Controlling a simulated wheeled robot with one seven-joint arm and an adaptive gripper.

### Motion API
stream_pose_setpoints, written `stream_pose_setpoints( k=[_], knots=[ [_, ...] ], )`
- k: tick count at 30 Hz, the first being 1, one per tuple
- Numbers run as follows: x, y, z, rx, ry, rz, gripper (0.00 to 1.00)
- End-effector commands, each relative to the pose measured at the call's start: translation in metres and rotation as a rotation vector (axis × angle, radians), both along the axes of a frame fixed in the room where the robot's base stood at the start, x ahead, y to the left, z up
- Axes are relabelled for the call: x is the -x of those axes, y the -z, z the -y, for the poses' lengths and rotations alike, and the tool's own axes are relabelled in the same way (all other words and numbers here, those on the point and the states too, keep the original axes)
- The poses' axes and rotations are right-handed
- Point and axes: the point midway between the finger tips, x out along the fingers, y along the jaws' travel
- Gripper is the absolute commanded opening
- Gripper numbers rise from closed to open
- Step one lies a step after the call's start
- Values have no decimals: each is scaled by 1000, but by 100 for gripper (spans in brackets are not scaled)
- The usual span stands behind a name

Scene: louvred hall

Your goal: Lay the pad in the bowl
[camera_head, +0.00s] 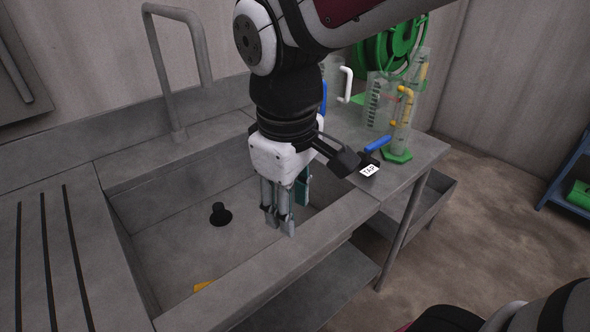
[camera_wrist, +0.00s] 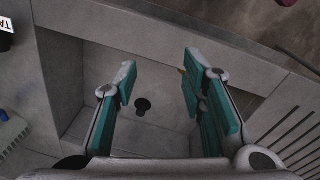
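The bowl is the grey sink basin (camera_head: 165,245), also seen in the wrist view (camera_wrist: 160,135). A small piece of a yellow thing (camera_head: 203,286) shows low in the bowl at its near side, mostly hidden by the front rim. A bit of the yellow thing (camera_wrist: 182,71) shows beside a finger in the wrist view. It may be the pad; its shape and how it lies cannot be told. My gripper (camera_head: 279,222) points down over the right part of the bowl. In the wrist view its teal-lined fingers (camera_wrist: 157,85) are apart with nothing between them.
A dark round drain piece (camera_head: 221,214) is on the bowl floor. A tap labelled TAP (camera_head: 369,170) with a blue handle is close right of my gripper. Clear measuring vessels (camera_head: 405,110) stand on the right counter. A slotted drainboard (camera_head: 95,265) is at left; a pipe (camera_head: 195,50) rises behind.

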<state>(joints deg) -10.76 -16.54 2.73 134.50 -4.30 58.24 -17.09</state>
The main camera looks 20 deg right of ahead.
Motion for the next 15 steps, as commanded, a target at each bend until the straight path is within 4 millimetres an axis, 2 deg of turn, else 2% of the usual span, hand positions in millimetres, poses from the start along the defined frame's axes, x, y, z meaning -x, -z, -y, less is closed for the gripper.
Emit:
stream_pose_setpoints(
  k=[3, 9, 15],
  knots=[
    [38, -14, 23, -37, 181, 42, 38],
    [92, -18, 42, -101, 433, 87, 38],
    [117, -16, 47, -136, 550, 104, 38]
  ],
)
